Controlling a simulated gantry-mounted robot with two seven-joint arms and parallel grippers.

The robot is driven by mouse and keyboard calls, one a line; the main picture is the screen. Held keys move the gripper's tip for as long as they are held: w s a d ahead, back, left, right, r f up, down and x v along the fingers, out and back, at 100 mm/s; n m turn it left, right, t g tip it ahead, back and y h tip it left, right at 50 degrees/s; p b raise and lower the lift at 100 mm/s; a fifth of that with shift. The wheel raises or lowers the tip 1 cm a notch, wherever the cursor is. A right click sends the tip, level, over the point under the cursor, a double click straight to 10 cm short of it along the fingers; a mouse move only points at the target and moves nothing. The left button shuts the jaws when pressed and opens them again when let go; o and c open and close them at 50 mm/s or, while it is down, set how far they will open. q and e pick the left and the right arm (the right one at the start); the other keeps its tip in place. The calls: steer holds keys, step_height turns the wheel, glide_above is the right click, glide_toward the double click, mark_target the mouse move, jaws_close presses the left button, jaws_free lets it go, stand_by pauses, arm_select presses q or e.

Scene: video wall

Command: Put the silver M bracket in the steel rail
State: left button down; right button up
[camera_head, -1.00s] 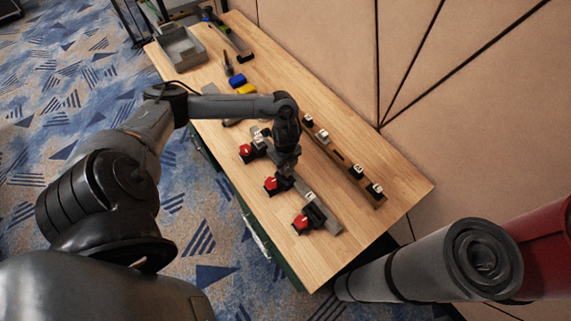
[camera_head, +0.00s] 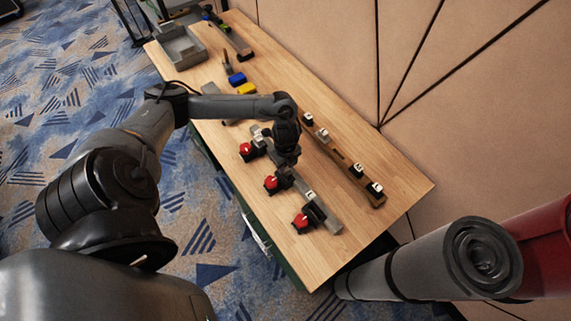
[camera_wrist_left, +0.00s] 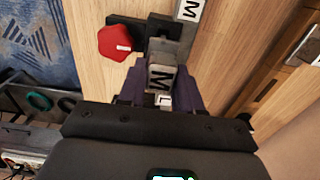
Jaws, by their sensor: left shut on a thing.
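My left gripper (camera_head: 288,158) is over the steel rail (camera_head: 327,217) on the table. In the left wrist view its purple fingers (camera_wrist_left: 162,98) are shut on a silver M bracket (camera_wrist_left: 161,76), a grey block with a black M. This bracket lines up with the rail in that view; I cannot tell whether it is seated. Another bracket marked M (camera_wrist_left: 188,9) sits further along the rail, and a light bracket there also shows in the head view (camera_head: 309,195). The arm hides part of the rail. My right gripper is not in view.
Three clamps with red knobs (camera_head: 271,182) line the rail's left side. A brown rail (camera_head: 341,157) with several brackets lies to the right. The table's right end is clear.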

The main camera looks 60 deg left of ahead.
arm_select(q)
steer(key=shift+f, duration=0.2)
steer(key=shift+f, duration=0.15)
steer(key=shift+f+b, duration=0.35)
steer(key=shift+b, duration=0.05)
stand_by(0.5)
steer(key=shift+f, duration=0.35)
steer(key=shift+f+b, duration=0.35)
steer(key=shift+f, duration=0.3)
stand_by(0.5)
